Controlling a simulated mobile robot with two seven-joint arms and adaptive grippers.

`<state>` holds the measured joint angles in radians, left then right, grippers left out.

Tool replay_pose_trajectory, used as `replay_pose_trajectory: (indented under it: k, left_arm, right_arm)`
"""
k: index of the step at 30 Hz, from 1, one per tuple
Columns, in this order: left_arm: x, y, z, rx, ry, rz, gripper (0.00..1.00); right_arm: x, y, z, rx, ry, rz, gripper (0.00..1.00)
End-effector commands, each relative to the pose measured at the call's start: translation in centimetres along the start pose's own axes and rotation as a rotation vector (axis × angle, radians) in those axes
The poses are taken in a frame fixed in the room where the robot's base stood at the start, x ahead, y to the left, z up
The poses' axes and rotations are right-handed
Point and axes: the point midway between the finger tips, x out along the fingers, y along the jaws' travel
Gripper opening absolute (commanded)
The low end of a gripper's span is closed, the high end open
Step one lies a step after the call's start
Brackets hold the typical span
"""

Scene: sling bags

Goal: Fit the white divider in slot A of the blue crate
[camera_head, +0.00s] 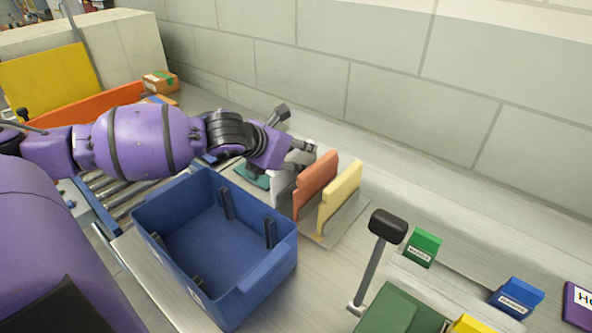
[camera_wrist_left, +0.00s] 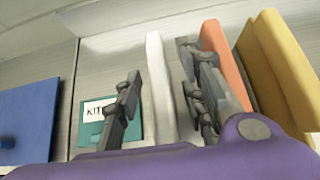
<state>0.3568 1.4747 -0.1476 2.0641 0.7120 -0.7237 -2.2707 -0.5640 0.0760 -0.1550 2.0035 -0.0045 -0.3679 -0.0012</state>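The white divider (camera_head: 281,187) stands upright in a holder beside the blue crate, partly hidden by my left arm and the orange divider. My left gripper (camera_head: 291,130) is above and behind it, open. In the left wrist view, the white divider (camera_wrist_left: 158,85) shows between the spread fingers (camera_wrist_left: 160,62), with gaps visible, nearer the right finger. The blue crate (camera_head: 264,284) is empty, with dark slot guides on its inner walls. No slot letter is readable. My right gripper is out of view.
Orange (camera_head: 316,184) and yellow (camera_head: 340,196) dividers stand right of the white one. A black-headed post (camera_head: 387,226), green box (camera_head: 398,312) and labelled blocks are at the right.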

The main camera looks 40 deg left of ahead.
Motion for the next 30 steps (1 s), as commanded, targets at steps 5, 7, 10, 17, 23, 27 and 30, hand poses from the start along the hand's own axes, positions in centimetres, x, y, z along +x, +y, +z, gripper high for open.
replay_pose_trajectory:
  k: [5, 7, 10, 17, 23, 27, 30]
  left_arm:
    - [0.0, 0.0, 0.1, 0.0, -0.001, 0.0, 0.38]
    - [0.0, 0.0, 0.1, 0.0, -0.001, 0.0, 0.31]
    - [0.0, 0.0, 0.1, 0.0, -0.001, 0.0, 0.18]
    - [0.0, 0.0, 0.1, 0.0, -0.001, 0.0, 0.0]
    - [-0.1, 0.0, 0.1, 0.0, -0.002, 0.0, 0.0]
    - [-0.3, 0.0, 0.4, 0.002, -0.003, 0.001, 0.0]
    - [-0.8, 0.1, 1.1, 0.003, -0.004, 0.001, 0.0]
  right_arm:
    - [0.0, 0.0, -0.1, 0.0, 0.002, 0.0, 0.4]
    - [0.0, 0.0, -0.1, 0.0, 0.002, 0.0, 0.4]
    - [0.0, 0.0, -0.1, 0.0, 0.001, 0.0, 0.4]
    - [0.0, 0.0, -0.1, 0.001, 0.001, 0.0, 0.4]
    - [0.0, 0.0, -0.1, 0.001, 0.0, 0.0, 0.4]
    - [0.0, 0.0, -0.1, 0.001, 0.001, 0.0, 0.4]
    - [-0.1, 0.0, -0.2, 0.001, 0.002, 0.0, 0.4]
